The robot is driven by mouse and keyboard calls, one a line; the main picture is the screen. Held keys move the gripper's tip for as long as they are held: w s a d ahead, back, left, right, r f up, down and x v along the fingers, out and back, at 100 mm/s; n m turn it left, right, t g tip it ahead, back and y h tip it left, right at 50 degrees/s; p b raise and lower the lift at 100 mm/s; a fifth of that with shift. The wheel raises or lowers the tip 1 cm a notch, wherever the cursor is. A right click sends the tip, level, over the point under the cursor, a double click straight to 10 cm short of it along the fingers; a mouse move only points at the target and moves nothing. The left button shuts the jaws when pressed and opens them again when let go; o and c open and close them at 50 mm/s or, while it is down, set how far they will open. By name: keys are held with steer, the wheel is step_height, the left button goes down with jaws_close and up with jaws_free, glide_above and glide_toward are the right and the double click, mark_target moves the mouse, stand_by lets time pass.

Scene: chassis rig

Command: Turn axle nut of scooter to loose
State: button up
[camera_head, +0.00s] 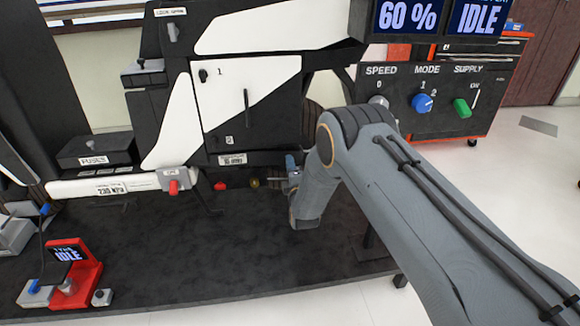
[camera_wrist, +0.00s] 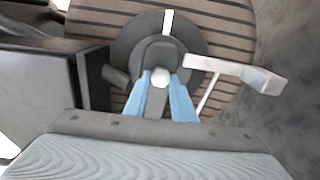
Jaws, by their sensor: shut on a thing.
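In the wrist view, the axle nut (camera_wrist: 160,77) is a small pale round piece at the middle of a dark hub disc (camera_wrist: 128,42). The disc sits against the striped brown scooter wheel (camera_wrist: 225,18). The blue fingers of my gripper (camera_wrist: 160,88) are on both sides of the nut and shut on it. A white mark (camera_wrist: 168,22) shows on the disc above the nut. In the head view my gripper (camera_head: 292,172) is low beside the scooter body (camera_head: 245,100), and my arm hides the nut and most of the wheel.
A white-ended lever (camera_wrist: 262,80) juts out just right of my fingers. A dark box-like part (camera_wrist: 45,85) stands close on the left. In the head view, the dark bench top (camera_head: 200,250) is clear in front, with a red IDLE stand (camera_head: 85,280) at the far left.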

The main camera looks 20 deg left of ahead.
steer(key=shift+d+f, duration=0.1)
steer(key=o, duration=0.8)
steer(key=shift+s, duration=0.1)
steer(key=shift+p+v, duration=1.2)
steer(key=shift+v, duration=2.65)
